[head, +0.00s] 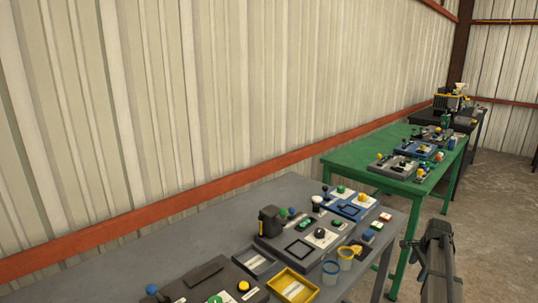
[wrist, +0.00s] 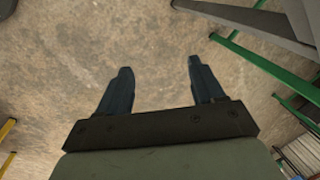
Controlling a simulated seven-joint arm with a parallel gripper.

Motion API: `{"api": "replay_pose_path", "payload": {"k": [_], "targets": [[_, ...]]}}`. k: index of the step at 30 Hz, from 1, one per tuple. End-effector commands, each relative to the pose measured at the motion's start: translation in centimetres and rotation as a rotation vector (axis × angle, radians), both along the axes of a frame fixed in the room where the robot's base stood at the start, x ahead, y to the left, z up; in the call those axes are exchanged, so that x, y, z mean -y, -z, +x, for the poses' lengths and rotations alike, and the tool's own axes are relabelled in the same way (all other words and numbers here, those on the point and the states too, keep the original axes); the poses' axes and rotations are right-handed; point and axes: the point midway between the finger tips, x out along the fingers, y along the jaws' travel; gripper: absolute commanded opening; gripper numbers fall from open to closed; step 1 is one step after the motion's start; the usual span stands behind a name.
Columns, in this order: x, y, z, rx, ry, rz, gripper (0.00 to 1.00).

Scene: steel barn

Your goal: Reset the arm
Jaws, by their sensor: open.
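My gripper (wrist: 160,75) is open and empty in the wrist view, its two dark fingers spread apart over bare concrete floor. In the head view my arm shows at the lower right, beside the right end of the grey table, with the gripper (head: 408,243) small at its left side. The gripper touches nothing that I can see.
A grey table (head: 130,245) carries control panels, a yellow tray (head: 292,286) and small cups. A green table (head: 345,160) with more panels stands behind, and a dark table with a machine (head: 452,98) farther back. The floor (head: 490,215) at right is clear.

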Motion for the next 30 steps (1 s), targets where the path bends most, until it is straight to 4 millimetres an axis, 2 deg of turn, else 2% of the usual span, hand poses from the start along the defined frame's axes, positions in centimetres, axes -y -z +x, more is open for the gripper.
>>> {"api": "replay_pose_path", "payload": {"k": [1, 9, 12, 16, 20, 23, 26, 30], "targets": [[1.5, 2.2, -2.2, -0.013, 0.002, -0.003, 0.67], [7.5, 11.9, -11.9, -0.060, -0.024, -0.023, 0.67], [9.0, 14.9, -15.4, -0.076, -0.035, -0.026, 0.67], [10.0, 18.0, -19.0, -0.094, -0.053, -0.029, 0.67], [9.8, 20.5, -21.6, -0.110, -0.079, -0.027, 0.67], [9.0, 22.1, -23.0, -0.125, -0.110, -0.022, 0.67], [7.3, 23.7, -23.7, -0.140, -0.153, -0.014, 0.67], [3.7, 25.9, -24.2, -0.168, -0.238, 0.005, 0.67]]}}
